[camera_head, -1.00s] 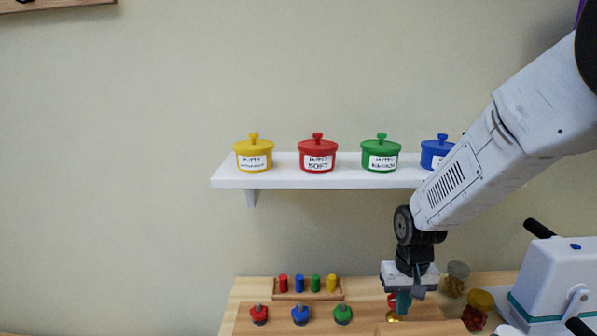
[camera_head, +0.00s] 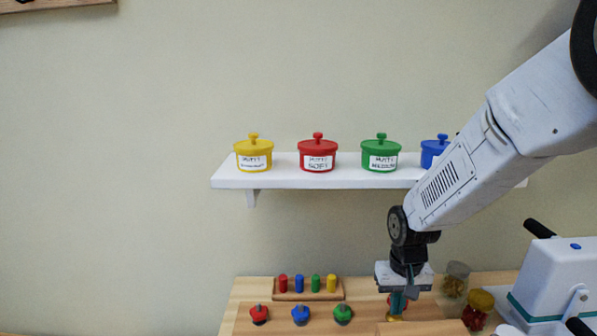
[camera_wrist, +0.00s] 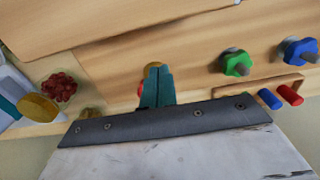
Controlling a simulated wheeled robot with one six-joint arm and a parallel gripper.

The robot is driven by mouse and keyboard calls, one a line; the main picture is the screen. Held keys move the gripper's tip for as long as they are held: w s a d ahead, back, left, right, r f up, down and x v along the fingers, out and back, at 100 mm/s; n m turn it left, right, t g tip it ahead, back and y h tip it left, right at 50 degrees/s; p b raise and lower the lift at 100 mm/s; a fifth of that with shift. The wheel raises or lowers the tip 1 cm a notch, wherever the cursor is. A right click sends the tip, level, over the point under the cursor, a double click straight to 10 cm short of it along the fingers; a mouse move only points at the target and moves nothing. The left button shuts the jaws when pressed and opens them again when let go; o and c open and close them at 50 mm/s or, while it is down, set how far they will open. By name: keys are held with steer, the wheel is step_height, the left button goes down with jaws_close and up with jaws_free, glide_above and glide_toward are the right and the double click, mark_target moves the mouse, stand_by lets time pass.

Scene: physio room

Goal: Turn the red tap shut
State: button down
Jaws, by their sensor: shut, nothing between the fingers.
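I cannot tell whether the fingers touch the tap, nor how far the handle is turned.
Red (camera_head: 259,314), blue (camera_head: 300,315) and green (camera_head: 343,314) knobs stand left on the bench, before a peg rack (camera_head: 307,295). Jars (camera_head: 478,308) and a white machine (camera_head: 550,275) stand close on the right. A shelf (camera_head: 290,182) with putty pots hangs above.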

steer(key=shift+s+a+r, duration=0.1)
steer(key=shift+s, duration=0.05)
step_height(320, 180, up, 6)
steer(key=shift+s+f, duration=0.1)
stand_by(0.4)
steer(key=shift+d+f+m, duration=0.25)
steer(key=shift+f+m, duration=0.75)
steer(key=shift+d+f+m, duration=0.2)
steer(key=shift+f+m, duration=0.8)
steer(key=shift+f, duration=0.05)
steer(key=shift+d+f+m, duration=0.25)
steer(key=shift+f+m, duration=0.75)
steer(key=shift+w, duration=0.2)
